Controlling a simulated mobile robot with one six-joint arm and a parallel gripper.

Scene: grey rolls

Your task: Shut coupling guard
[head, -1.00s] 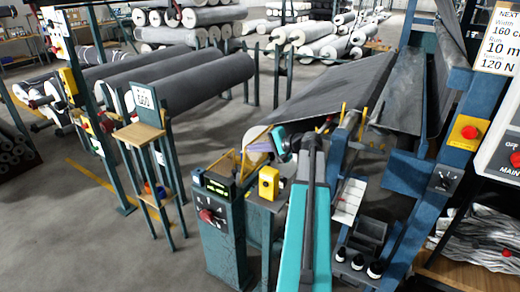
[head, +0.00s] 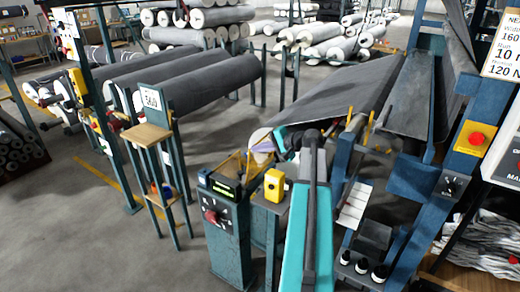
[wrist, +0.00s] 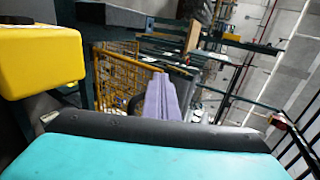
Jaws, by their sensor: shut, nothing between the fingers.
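The coupling guard appears to be the yellow mesh frame (wrist: 120,75), left of my fingers in the wrist view. Whether the guard stands open cannot be told for certain. My gripper (wrist: 163,88) has its lavender fingers together with nothing between them. The fingers overlap the right edge of the mesh in the wrist view; contact cannot be told. In the head view my gripper (head: 263,146) is beside the roll end, right of the frame.
A yellow button box (head: 274,185) stands close by, and also fills the upper left of the wrist view (wrist: 40,60). The control post (head: 232,240) is left of my arm. A wooden-topped stand (head: 146,134) is further left. Open floor lies between them.

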